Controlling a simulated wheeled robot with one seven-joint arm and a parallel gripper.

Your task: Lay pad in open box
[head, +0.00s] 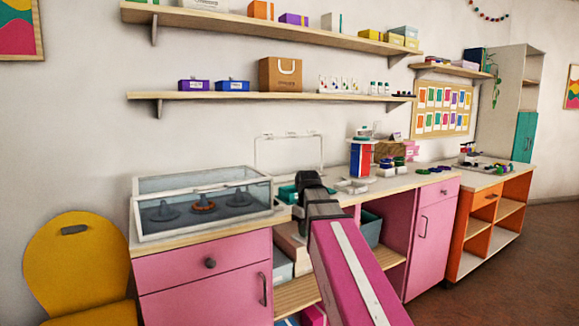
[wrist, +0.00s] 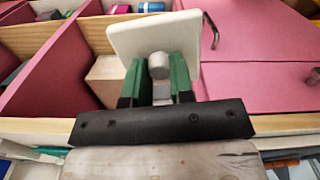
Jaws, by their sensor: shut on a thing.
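My gripper (wrist: 158,80) has its two green fingers shut on the grey knob of a white square pad (wrist: 190,35) in the wrist view. The pad is tilted there, its plate beyond the fingertips, with the pink cabinet and shelves behind it. In the head view my dark wrist (head: 308,181) is over the counter, right of the glass case; I cannot make out the pad there. A clear upright frame (head: 290,137), perhaps a raised lid, stands behind my wrist.
The glass case (head: 205,200) on the left of the counter holds grey cone-like pieces and an orange ring. White pieces (head: 352,186) and a red-and-blue block (head: 361,158) stand right of my wrist. Open shelves (head: 300,293) lie below. A yellow chair (head: 75,260) is at far left.

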